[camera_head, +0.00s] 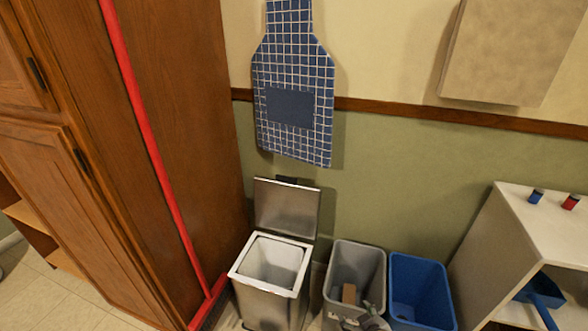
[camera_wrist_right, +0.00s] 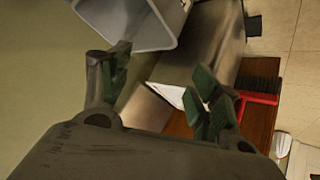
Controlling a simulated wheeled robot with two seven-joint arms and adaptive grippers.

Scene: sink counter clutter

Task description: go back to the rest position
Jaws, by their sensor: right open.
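My right gripper (camera_head: 365,316) shows at the bottom edge of the head view, in front of and over the grey bin (camera_head: 357,257). In the right wrist view its two green-padded fingers (camera_wrist_right: 162,88) are spread apart. A brown block-like thing (camera_head: 349,293) shows at the grey bin, just beside the gripper. A brownish surface (camera_wrist_right: 147,108) also lies behind the gap between the fingers in the wrist view; I cannot tell whether it is the same thing or how near it is. My left gripper is not in view.
A steel bin (camera_head: 269,281) with its lid up stands left of the grey bin, and a blue bin (camera_head: 420,290) stands right. A red-handled broom (camera_head: 150,140) leans by the wooden cabinet (camera_head: 190,120). A white shelf unit (camera_head: 500,240) is at right. A checked apron (camera_head: 290,75) hangs above.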

